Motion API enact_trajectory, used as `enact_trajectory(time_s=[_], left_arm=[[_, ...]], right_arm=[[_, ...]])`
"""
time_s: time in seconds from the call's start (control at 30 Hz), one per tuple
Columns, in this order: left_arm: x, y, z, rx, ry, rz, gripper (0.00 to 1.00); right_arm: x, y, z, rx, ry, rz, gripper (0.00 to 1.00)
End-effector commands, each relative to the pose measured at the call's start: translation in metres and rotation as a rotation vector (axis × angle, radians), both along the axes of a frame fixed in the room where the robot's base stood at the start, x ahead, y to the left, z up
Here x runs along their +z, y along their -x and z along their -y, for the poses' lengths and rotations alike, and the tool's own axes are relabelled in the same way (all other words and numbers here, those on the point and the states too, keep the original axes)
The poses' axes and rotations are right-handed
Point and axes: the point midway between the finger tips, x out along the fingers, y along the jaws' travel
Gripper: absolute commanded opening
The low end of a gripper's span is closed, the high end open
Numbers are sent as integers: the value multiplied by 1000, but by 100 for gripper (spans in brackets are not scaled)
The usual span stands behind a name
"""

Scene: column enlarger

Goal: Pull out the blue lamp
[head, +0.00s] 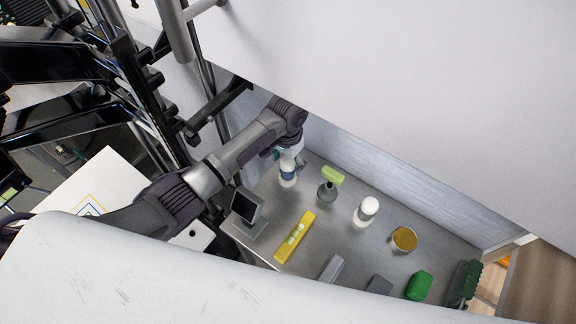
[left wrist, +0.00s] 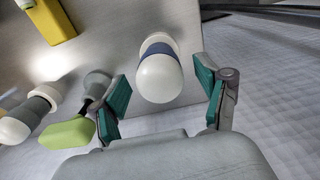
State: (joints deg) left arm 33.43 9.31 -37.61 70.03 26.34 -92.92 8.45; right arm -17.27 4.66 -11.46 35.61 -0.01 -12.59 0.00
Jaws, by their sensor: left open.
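The blue lamp (head: 288,173) is a white bulb with a blue band, standing at the far left corner of the grey shelf (head: 325,227). In the left wrist view the lamp (left wrist: 160,75) shows its round white end towards me. My left gripper (head: 289,154) is at the lamp's upper end in the head view. Its green-padded fingers are open, one on each side of the lamp in the left wrist view, with visible gaps. I cannot tell how deep the lamp sits between them. My right gripper is not in view.
A lamp with a light-green head (head: 332,175) stands close beside the blue lamp. A white lamp (head: 365,211), a jar with an orange-yellow top (head: 404,239), a yellow level (head: 295,237), a grey stand (head: 247,211) and green items share the shelf. A wall runs behind.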

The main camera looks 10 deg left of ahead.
Motion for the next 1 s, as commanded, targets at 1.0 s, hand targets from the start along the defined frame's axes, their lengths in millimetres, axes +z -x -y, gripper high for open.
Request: enact_trajectory(time_s=[1.0], left_arm=[[0, 0, 0, 0, 0, -1, 75]], right_arm=[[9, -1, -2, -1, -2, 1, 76]])
